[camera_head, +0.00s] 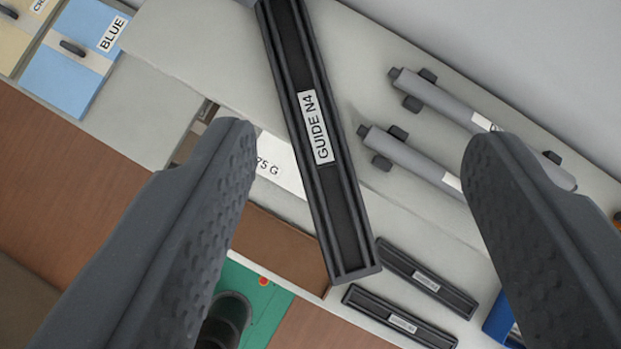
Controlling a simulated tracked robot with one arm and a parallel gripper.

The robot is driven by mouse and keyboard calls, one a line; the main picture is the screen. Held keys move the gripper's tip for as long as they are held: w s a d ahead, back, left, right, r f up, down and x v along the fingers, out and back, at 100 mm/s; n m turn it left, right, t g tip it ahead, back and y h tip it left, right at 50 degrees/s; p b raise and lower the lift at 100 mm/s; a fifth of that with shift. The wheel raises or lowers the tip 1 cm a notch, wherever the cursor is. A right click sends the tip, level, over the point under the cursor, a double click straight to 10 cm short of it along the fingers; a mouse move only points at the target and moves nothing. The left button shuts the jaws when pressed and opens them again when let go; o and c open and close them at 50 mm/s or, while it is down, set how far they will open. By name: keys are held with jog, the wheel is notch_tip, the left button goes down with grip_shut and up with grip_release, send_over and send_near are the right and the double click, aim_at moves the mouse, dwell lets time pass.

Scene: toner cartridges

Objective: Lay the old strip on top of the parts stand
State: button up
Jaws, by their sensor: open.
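A long black grooved strip (295,80) labelled "GUIDE N4" lies at a slant in the space between my gripper's fingers. My gripper (361,133) is open, its two dark fingers wide apart on either side of this strip and touching neither edge in the picture. Two smaller-looking black strips, one (398,265) above the other (375,301), lie at the lower right with small white labels. No label reads "old", so I cannot tell which strip is the old one. The parts stand is not clearly identifiable; a pale grey surface (190,45) shows behind the long strip.
Two grey rollers (450,100) (405,152) rest on dark supports at the right. A blue panel labelled "BLUE" (75,65) is at upper left. A green board (262,300) and a dark round object (226,318) are below. A blue item (500,322) shows at lower right.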

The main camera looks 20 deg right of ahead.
notch_tip(320, 180, down, 7)
jog(key=w+d+n+g+p, duration=0.1)
jog(key=w+n+g+p, duration=0.2)
jog(key=g+p, duration=0.15)
jog(key=p, duration=0.2)
send_over(317, 129)
jog(key=s+d, duration=0.1)
jog(key=s, duration=0.1)
jog(key=shift+g+y, duration=0.3)
jog(key=shift+g, duration=0.05)
jog(key=f, duration=0.9)
jog(key=shift+w+d+f, duration=0.1)
jog(key=shift+w+d, duration=0.05)
jog(key=shift+d, duration=0.05)
jog(key=shift+p+x, duration=0.75)
jog(key=shift+x, duration=1.8)
jog(key=shift+d+f, duration=0.1)
jog(key=shift+d, duration=0.1)
jog(key=c, duration=0.7)
jog(key=shift+c, duration=0.2)
